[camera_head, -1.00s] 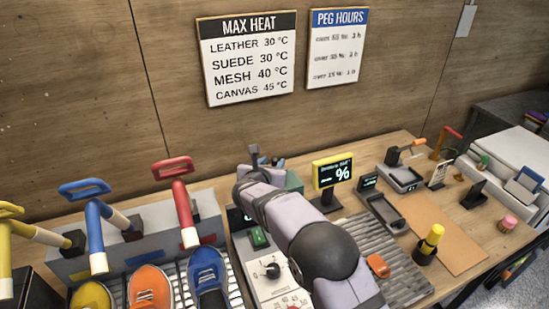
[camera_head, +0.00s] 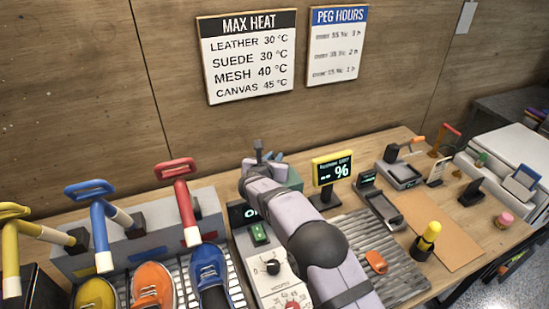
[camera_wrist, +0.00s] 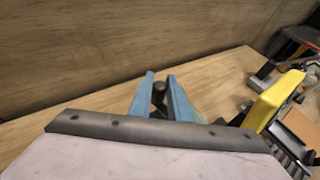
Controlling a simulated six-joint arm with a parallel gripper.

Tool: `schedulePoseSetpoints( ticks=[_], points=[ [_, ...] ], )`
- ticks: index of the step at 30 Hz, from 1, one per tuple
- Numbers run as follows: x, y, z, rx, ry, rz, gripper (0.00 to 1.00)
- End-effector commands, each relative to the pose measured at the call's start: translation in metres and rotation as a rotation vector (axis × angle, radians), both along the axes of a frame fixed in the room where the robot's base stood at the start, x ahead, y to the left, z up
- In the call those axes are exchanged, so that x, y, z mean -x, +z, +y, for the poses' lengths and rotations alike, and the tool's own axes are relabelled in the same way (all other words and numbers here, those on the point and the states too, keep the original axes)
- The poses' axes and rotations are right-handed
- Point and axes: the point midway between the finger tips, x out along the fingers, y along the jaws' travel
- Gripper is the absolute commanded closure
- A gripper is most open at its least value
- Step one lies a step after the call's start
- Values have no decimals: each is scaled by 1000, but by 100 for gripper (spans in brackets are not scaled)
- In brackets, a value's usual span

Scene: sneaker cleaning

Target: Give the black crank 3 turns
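The black crank's dark knob (camera_wrist: 158,93) shows in the wrist view between the two blue fingers of my gripper (camera_wrist: 160,90). The fingers sit close on both sides of it and appear shut on it. In the head view my gripper (camera_head: 274,158) is at the back of the table, by a teal box (camera_head: 294,180). My own arm hides most of the box's front, and the crank's arm and base cannot be made out.
A yellow-framed display (camera_head: 332,170) stands just right of my gripper. A control panel with a black knob (camera_head: 272,267) lies in front. Shoes, including a blue one (camera_head: 208,275), and colored levers, including a red one (camera_head: 181,205), are at left. The wooden wall (camera_head: 350,110) rises behind.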

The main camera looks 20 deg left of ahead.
Motion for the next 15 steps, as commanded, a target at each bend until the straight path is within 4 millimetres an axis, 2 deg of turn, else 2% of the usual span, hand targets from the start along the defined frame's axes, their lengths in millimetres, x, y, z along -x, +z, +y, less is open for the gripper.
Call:
schedulePoseSetpoints(
  ticks=[15],
  points=[
    [-5, 3, -2, -1, -112, -6, 100]
  ],
)
